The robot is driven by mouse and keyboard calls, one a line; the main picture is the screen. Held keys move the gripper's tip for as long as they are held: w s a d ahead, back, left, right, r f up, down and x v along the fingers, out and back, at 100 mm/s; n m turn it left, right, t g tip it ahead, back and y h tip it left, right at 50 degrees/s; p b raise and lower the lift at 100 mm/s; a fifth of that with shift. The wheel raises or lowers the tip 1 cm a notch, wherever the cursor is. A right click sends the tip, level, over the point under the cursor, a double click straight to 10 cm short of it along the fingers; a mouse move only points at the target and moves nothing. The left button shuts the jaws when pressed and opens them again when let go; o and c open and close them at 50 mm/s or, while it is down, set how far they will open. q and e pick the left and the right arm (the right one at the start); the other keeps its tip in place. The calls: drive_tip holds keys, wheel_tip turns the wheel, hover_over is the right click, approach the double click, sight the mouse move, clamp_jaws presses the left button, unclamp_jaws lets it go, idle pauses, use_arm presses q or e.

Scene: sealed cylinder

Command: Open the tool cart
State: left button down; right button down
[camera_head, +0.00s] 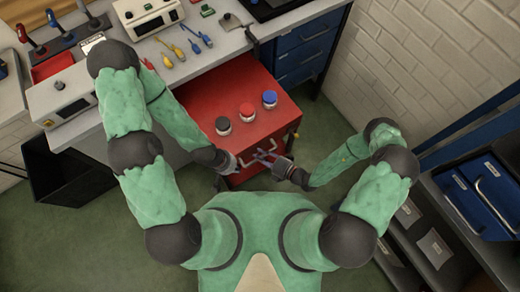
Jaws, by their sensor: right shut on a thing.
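The red tool cart (262,98) stands below the workbench, its front facing me. My left gripper (235,166) is at the front face further left, close to the handles. Its fingers are too small to tell whether they are open or shut.
The workbench (225,42) behind the cart carries tools and devices. Blue drawers (305,50) stand right of the cart. A black bin (68,172) is at the left. A shelf with a blue case (485,195) is at the right. Green floor (70,240) is clear at the lower left.

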drive_tip(key=c, duration=1.3)
unclamp_jaws()
drive_tip(key=shift+w, duration=0.1)
